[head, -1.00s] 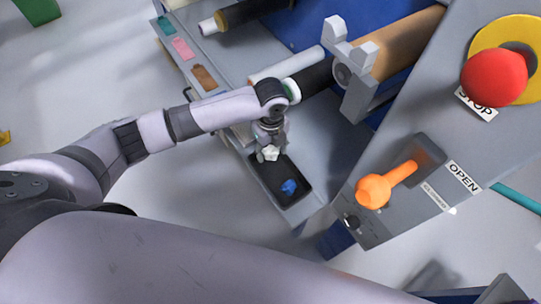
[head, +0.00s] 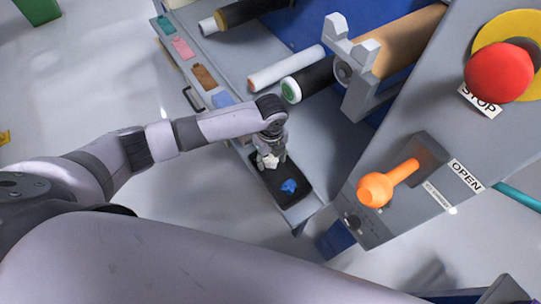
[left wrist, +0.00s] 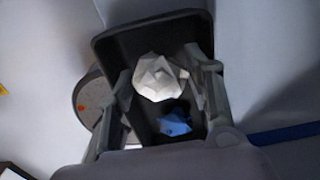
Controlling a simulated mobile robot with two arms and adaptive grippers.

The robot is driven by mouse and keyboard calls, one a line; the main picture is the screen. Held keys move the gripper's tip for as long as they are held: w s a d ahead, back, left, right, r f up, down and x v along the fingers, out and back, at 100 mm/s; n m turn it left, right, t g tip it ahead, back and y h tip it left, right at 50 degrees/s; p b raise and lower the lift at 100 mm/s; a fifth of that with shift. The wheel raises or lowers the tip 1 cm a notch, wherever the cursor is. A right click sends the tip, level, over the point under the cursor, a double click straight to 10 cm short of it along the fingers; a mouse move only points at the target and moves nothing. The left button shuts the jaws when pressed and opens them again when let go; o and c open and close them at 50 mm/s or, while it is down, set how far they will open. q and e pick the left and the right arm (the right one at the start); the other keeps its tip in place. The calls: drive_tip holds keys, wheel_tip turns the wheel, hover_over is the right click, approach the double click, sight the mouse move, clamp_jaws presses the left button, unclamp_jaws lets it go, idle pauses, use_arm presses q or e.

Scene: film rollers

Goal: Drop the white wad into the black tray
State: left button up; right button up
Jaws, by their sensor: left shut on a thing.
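The white wad (head: 270,162) is a crumpled, faceted lump. It also shows in the left wrist view (left wrist: 159,78), between the two fingers. My left gripper (head: 271,160) is shut on it and holds it over the far part of the black tray (head: 297,201). The tray is a dark rectangular tray with a raised rim, also seen in the left wrist view (left wrist: 112,46). I cannot tell how high the wad is above the tray's floor. A blue wad (head: 289,186) lies in the tray, nearer its front end. My right gripper is not in view.
Rollers, one white (head: 287,69) and one black with a green end (head: 308,82), lie behind the tray. A grey panel with an orange lever (head: 388,184) and a red stop button (head: 498,72) stands at the right. Coloured pads line the left edge.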

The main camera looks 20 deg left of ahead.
sight(271, 156)
use_arm(q)
drive_tip(key=o, duration=0.5)
drive_tip(key=shift+r, duration=0.1)
wheel_tip(271, 156, up, 13)
drive_tip(key=shift+r+p, duration=0.1)
drive_tip(key=shift+p, duration=0.45)
